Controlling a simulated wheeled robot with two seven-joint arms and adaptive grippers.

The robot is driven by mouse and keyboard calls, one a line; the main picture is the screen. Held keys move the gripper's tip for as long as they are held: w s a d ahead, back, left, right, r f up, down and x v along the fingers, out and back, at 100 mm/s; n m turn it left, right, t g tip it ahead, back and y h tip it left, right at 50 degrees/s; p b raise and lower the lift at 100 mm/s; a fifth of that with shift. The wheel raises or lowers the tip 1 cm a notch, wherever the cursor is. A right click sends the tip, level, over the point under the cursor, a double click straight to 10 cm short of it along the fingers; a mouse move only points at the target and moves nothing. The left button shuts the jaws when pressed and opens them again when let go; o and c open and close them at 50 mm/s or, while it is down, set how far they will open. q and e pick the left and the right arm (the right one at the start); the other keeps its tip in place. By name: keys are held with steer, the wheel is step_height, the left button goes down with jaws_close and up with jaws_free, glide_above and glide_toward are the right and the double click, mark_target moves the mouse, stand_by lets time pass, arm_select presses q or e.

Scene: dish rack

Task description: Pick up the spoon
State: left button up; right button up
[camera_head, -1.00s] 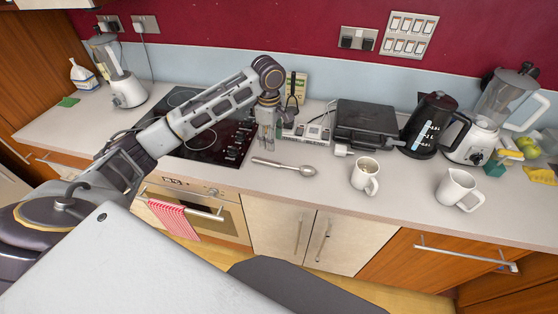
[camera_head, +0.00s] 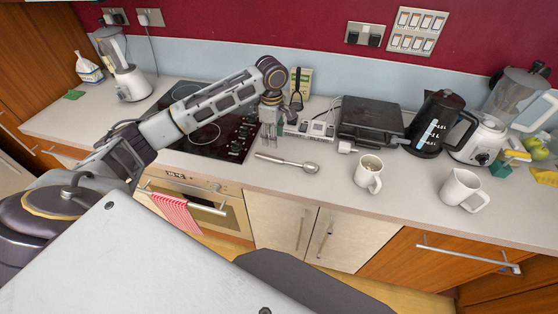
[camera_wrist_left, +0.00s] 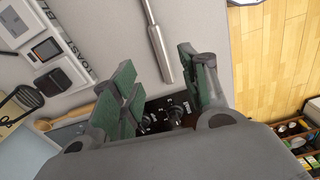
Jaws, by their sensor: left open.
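The metal spoon (camera_head: 287,162) lies flat on the light countertop in the head view, its bowl to the right and its thick handle to the left. In the left wrist view the spoon's handle (camera_wrist_left: 158,45) runs down from the top edge, and its end lies near the space between the fingers. My left gripper (camera_head: 269,136) points down above the counter, just behind the handle end of the spoon. It is open and empty; its green-padded fingers (camera_wrist_left: 160,85) stand apart in the wrist view. My right gripper is not in view.
A black hob (camera_head: 208,130) lies left of the spoon. Behind it are a white power strip (camera_head: 318,128) and a dark grill (camera_head: 371,121). A mug (camera_head: 368,174), a pitcher (camera_head: 463,190) and a black kettle (camera_head: 433,125) stand to the right. The counter in front of the spoon is clear.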

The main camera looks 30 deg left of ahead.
arm_select(q)
glide_above(272, 157)
steer(key=shift+w+d+f, duration=0.1)
steer(key=shift+d+f, duration=0.05)
steer(key=shift+f, duration=1.1)
steer(key=shift+d+f, duration=0.1)
steer(key=shift+f, duration=1.15)
steer(key=shift+f, duration=0.15)
steer(key=shift+a+f+p, duration=0.1)
steer(key=shift+f+p, duration=0.4)
steer(key=shift+f, duration=1.95)
jaws_close()
